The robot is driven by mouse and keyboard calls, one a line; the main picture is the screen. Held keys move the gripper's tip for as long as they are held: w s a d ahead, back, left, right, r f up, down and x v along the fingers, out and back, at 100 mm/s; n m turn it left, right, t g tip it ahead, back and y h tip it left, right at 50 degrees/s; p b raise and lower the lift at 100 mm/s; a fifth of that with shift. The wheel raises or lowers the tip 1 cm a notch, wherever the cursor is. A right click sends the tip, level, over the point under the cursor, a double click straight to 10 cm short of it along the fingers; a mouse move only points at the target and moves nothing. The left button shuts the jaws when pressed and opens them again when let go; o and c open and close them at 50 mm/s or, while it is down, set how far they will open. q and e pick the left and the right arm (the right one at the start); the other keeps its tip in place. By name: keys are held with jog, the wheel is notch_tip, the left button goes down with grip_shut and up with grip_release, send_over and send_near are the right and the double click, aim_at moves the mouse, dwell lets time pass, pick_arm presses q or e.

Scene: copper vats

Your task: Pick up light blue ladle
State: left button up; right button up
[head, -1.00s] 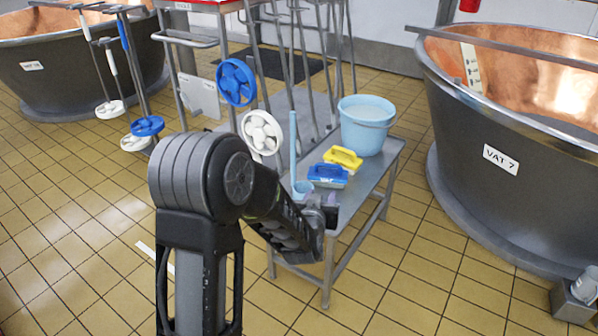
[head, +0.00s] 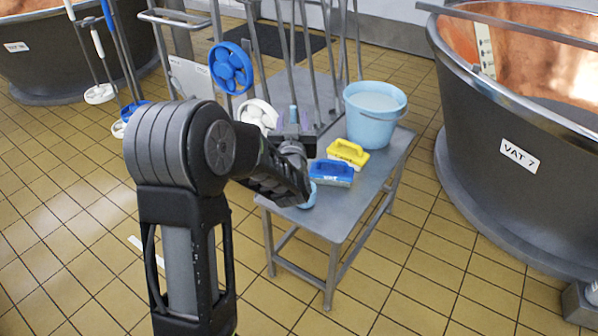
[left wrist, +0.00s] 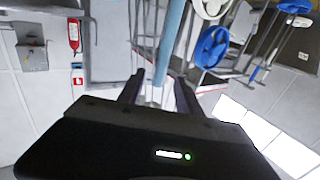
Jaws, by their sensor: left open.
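The light blue ladle stands on the grey metal bench, its bowl (head: 308,197) partly hidden behind my left arm in the head view. The tip of its upright handle shows just above my gripper. In the left wrist view the light blue handle (left wrist: 170,40) rises between the two fingers, with its lower part hidden by the gripper body. My left gripper (head: 294,120) is at the handle's upper part, open, with a finger to each side of the handle. It also shows in the left wrist view (left wrist: 159,90). My right gripper is not in view.
On the bench (head: 335,222) are a blue brush (head: 331,173), a yellow brush (head: 348,153) and a light blue bucket (head: 374,115). A rack with hanging blue and white wheel-shaped tools (head: 231,68) stands behind. A vat (head: 500,130) is at right.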

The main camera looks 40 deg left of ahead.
pick_arm(q)
jog(key=shift+w+a, duration=0.35)
jog(key=shift+w, duration=0.15)
jog(key=x, duration=0.2)
jog(key=b+x, duration=0.1)
jog(key=x, duration=0.2)
jog(key=shift+w+f, duration=0.1)
jog(key=shift+f, duration=0.1)
jog(key=shift+c, duration=0.2)
grip_shut()
dwell(0.4)
